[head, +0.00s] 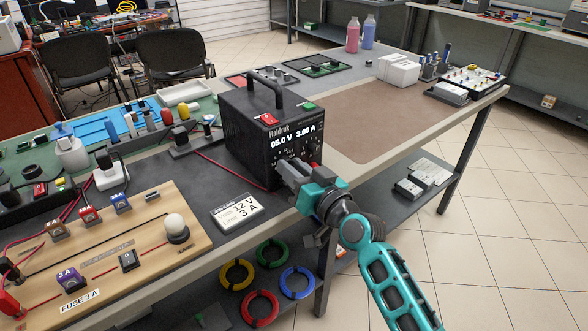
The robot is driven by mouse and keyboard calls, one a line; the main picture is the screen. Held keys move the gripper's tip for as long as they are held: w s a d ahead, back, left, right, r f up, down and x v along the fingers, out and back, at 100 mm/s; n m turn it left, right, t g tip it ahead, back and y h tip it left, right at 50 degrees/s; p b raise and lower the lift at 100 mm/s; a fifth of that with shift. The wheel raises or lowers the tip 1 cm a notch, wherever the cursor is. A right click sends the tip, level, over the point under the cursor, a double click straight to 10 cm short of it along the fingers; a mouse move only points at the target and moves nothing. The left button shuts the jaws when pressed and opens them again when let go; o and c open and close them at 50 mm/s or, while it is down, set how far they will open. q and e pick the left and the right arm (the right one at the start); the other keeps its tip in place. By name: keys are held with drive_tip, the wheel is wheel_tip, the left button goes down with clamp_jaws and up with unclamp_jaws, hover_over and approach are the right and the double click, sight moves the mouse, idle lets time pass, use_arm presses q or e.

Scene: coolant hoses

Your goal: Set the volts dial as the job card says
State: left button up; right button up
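The black power supply (246,137) stands on the bench, and its display (294,136) reads 05.0 V and 3.00 A. Small knobs and sockets show on its front panel; the volts dial cannot be made out and may be hidden by my gripper. The job card (237,210) lies in front of it and reads 12 V and 3 A. My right gripper (290,173) is at the lower front panel, its fingers pointing at it. Whether the fingers are open or shut on a dial cannot be told. My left gripper is not in view.
A wooden fuse board (185,247) with wires and a white knob lies at the left front. A red lead (232,172) runs to the supply.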

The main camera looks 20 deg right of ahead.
clamp_jaws()
drive_tip(key=shift+m, duration=0.3)
drive_tip(key=m+p, duration=0.2)
drive_tip(key=m, duration=0.1)
drive_tip(key=shift+r, duration=0.2)
drive_tip(key=shift+m+p, duration=0.65)
drive_tip(key=shift+m, duration=0.45)
drive_tip(key=shift+m+p, duration=0.3)
drive_tip(key=shift+m, duration=0.6)
drive_tip(key=m, duration=0.2)
drive_tip(key=shift+m+g+p, duration=0.3)
drive_tip(key=shift+p, duration=0.1)
drive_tip(key=shift+m, duration=0.8)
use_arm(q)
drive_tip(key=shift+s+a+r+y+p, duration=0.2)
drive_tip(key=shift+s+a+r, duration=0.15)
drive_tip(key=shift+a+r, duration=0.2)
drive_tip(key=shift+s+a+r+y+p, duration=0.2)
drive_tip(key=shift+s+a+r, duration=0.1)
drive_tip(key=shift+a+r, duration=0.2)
use_arm(e)
drive_tip(key=shift+m, duration=1)
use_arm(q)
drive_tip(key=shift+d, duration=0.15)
